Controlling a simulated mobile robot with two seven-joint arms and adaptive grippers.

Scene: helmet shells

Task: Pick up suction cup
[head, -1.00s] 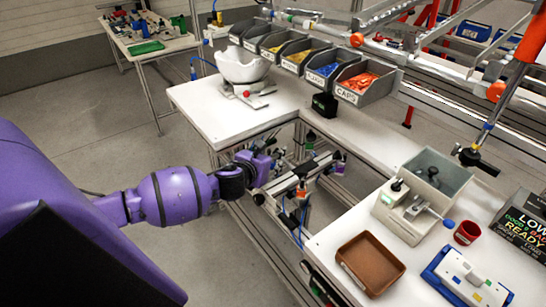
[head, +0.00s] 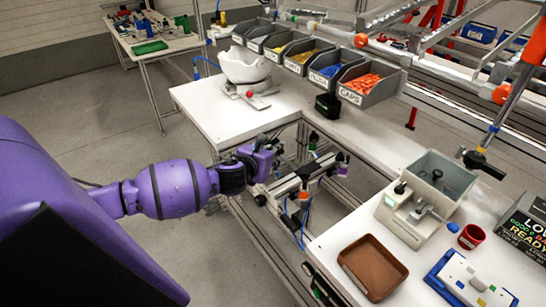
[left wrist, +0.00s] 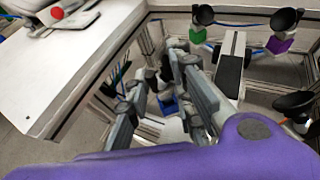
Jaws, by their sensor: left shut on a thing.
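My left gripper (head: 272,154) is at the near left end of the cup fixture. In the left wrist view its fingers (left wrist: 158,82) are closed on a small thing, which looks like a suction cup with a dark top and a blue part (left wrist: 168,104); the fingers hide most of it. Other black suction cups stand on the fixture: one on a green block (left wrist: 203,20), one on a purple block (left wrist: 282,28), and one at the right edge (left wrist: 295,102). The green one (head: 313,138) and purple one (head: 342,160) show in the head view. My right gripper is out of view.
A white helmet shell (head: 246,66) stands on the white table (head: 225,118) behind the gripper. Grey parts bins (head: 372,85) line the back. A brown tray (head: 372,268), a grey box machine (head: 427,195) and a red cup (head: 471,236) stand right of the fixture.

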